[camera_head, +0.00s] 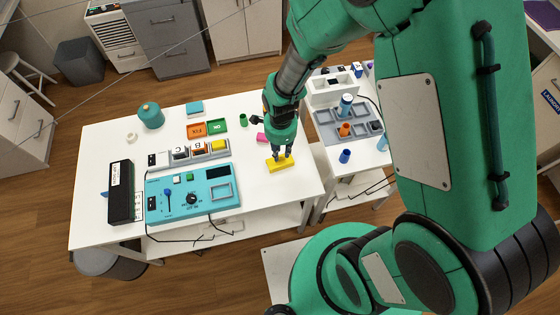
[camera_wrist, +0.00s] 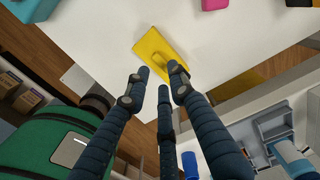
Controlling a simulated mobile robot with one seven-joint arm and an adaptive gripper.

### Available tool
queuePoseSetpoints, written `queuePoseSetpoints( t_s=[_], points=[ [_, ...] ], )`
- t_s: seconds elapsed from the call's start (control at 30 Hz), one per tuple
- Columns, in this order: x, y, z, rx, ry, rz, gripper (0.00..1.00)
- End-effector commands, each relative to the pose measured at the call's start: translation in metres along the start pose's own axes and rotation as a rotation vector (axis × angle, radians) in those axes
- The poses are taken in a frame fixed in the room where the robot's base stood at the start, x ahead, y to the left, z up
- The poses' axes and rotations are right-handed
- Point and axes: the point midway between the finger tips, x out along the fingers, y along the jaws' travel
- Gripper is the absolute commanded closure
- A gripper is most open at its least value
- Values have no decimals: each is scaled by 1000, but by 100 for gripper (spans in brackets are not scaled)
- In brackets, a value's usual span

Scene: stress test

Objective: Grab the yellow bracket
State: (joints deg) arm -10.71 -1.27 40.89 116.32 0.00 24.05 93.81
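The yellow bracket (camera_head: 281,164) lies on the white table near its right edge in the head view. In the wrist view the yellow bracket (camera_wrist: 158,48) shows a flat plate with a raised part, which lies between the fingertips. My gripper (camera_head: 283,152) points down at the bracket, right over it. In the wrist view my gripper (camera_wrist: 158,80) has its dark fingers spread apart, with the fingertips near the raised part. I cannot tell if any finger touches it.
A blue control panel (camera_head: 192,195) with cables, a black box (camera_head: 120,192), a row of lettered bins and a teal canister (camera_head: 150,115) stand on the table (camera_head: 275,200). A pink block (camera_head: 262,137) is near the bracket. A second table at right holds a grey tray (camera_head: 325,118).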

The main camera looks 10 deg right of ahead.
Motion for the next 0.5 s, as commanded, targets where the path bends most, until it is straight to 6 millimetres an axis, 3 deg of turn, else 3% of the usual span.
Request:
queuePoseSetpoints(
  t_s=[0.3,0.5],
  points=[
    [36,0,0,0,0,1,77],
    [48,0,0,0,0,1,77]
  ],
)
